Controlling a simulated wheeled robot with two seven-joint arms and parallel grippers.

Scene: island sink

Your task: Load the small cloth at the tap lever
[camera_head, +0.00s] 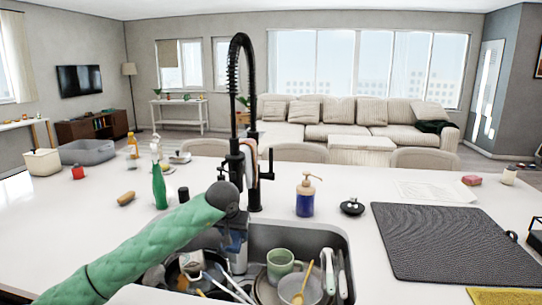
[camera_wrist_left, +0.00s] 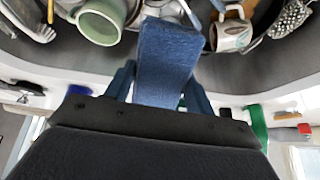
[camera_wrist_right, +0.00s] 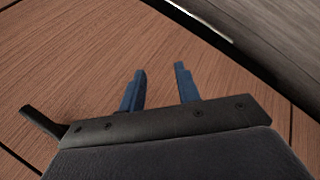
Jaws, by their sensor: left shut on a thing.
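My left gripper (camera_head: 233,238) points down over the left part of the sink, in front of the black tap (camera_head: 247,172). In the left wrist view its fingers are shut on a fuzzy dark blue folded cloth (camera_wrist_left: 168,60), which hangs over the sink.
The sink (camera_head: 346,250) holds a green mug (camera_head: 281,262), bowls and utensils. A green bottle (camera_head: 159,187) stands left of the tap, a blue soap dispenser (camera_head: 305,199) right of it. A dark drying mat (camera_head: 450,240) covers the right counter. The counter's front left is mostly clear.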

